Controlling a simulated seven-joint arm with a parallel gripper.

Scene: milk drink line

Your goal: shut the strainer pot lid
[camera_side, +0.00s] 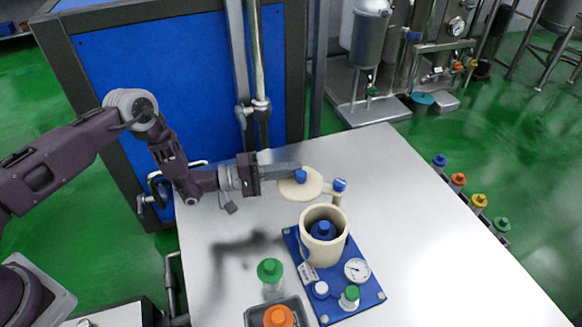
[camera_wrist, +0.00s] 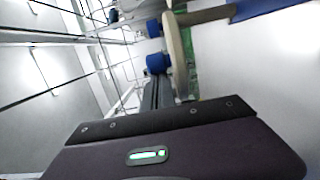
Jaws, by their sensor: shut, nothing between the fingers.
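The strainer pot (camera_side: 309,246) is a cream cylinder on a blue base plate (camera_side: 371,292), with its mouth open and a dark blue piece (camera_side: 322,231) inside. Its round cream lid (camera_side: 313,186) is off to the pot's back left, joined by an arm to a blue-capped pivot post (camera_side: 339,190). A blue knob (camera_side: 300,176) stands on the lid. In the wrist view the lid (camera_wrist: 180,58) appears nearly edge-on with its knob (camera_wrist: 157,63). My gripper (camera_side: 293,173) is shut and empty, its fingertips (camera_wrist: 155,78) close beside the knob; I cannot tell whether they touch.
A gauge (camera_side: 357,270) and a green-capped fitting (camera_side: 349,297) are on the base plate. A green-capped bottle (camera_side: 270,275) and an orange-capped one (camera_side: 278,317) in a grey tray stand in front. Several coloured caps line the right edge. The table's right side (camera_side: 440,250) is clear.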

